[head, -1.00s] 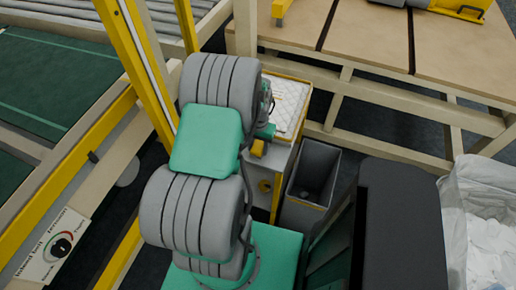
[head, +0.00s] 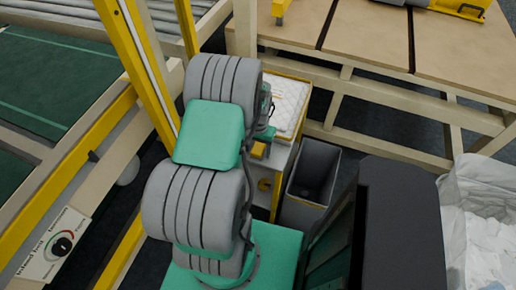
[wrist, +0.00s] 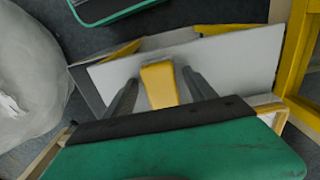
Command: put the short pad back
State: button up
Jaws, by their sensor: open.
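A white quilted pad (head: 290,102) lies in a shallow yellow-edged tray on top of the pale cabinet, behind my arm in the head view. I cannot tell whether it is the short pad. My gripper (wrist: 160,77) shows in the wrist view with its two dark fingers apart. A yellow block (wrist: 159,86) appears between the fingers. I cannot tell whether they touch it. A flat pale grey panel (wrist: 232,58) spans the view beyond the fingers. In the head view, my arm hides most of the gripper beside the cabinet.
A grey open bin (head: 312,172) stands right of the cabinet. A wooden-topped table (head: 370,38) is behind. A white translucent bag (head: 482,220) is at the right, and a yellow-framed conveyor (head: 50,85) at the left. Dark floor shows between them.

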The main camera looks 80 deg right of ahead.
aim_at(258, 149)
notch_tip(258, 149, up, 12)
jog(key=b, duration=0.2)
jog(key=w+a+r+n, duration=0.3)
jog(key=w+a, duration=0.1)
jog(key=w, duration=0.3)
jog(key=w+a+r+n+t+h, duration=0.1)
jog(key=w+a+r+n, duration=0.15)
jog(key=w+a, duration=0.35)
jog(key=w+a+r+n, duration=0.3)
jog(key=w, duration=0.5)
jog(key=w+a+r+n+t, duration=0.1)
jog(key=a+n, duration=0.2)
jog(key=a, duration=0.6)
jog(key=w+a+r+n, duration=0.2)
jog(key=a+n, duration=0.2)
jog(key=a, duration=0.5)
jog(key=w+a+r+n+t+y, duration=0.1)
jog(key=a+r+n, duration=0.1)
jog(key=a, duration=0.8)
jog(key=shift+w+r+n+t, duration=0.25)
jog(key=shift+n+t, duration=0.05)
jog(key=shift+n, duration=0.55)
jog(key=shift+c, duration=0.2)
